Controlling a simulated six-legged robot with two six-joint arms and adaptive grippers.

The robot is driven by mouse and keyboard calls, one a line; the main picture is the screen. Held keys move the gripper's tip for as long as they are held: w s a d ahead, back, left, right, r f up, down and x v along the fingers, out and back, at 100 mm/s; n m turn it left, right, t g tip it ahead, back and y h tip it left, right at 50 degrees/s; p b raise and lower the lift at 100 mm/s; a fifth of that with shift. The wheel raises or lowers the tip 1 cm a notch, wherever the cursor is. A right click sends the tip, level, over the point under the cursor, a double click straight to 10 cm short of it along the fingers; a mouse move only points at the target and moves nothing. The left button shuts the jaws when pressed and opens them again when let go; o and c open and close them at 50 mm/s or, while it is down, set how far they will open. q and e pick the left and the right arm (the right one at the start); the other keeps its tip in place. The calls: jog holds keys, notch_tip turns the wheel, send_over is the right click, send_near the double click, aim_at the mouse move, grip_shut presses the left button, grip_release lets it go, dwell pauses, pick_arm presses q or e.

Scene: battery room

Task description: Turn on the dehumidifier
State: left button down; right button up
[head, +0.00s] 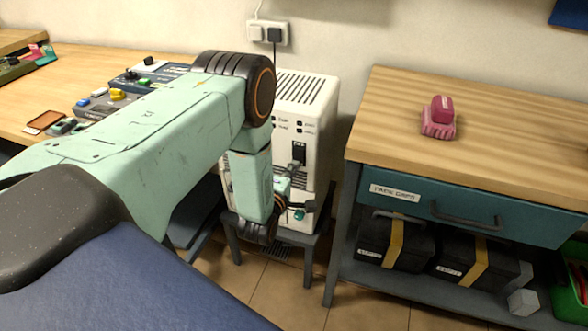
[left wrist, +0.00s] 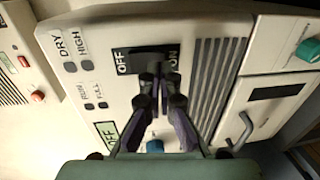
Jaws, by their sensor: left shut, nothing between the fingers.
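The white dehumidifier (head: 306,92) stands on a low grey stool, partly hidden by my left arm. Its black switch (head: 299,153) is on the front face. In the left wrist view the switch plate (left wrist: 122,60) is marked OFF on the left and ON on the right, with a dark lever between. A small greenish display (left wrist: 105,133) reads OFF. My left gripper (left wrist: 158,78) is shut and empty, its fingertips over the lower edge of the switch; I cannot tell whether they touch it. In the head view the left gripper (head: 286,186) is at the front panel. My right gripper is not in view.
A wall socket (head: 268,33) with a black plug is behind. A wooden bench (head: 390,95) at right bears a pink object (head: 438,117). Below are a teal drawer (head: 465,205) and black boxes. The left bench (head: 80,75) holds several devices. A blue knob (left wrist: 155,147) is below the switch.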

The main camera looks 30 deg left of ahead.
pick_arm(q)
jog(key=shift+w+a, duration=0.1)
jog(key=shift+w, duration=0.5)
jog(key=shift+f, duration=0.1)
jog(key=shift+w+f+b, duration=0.1)
jog(key=shift+w+b, duration=0.15)
jog(key=shift+b, duration=0.1)
jog(key=shift+s+f, duration=0.1)
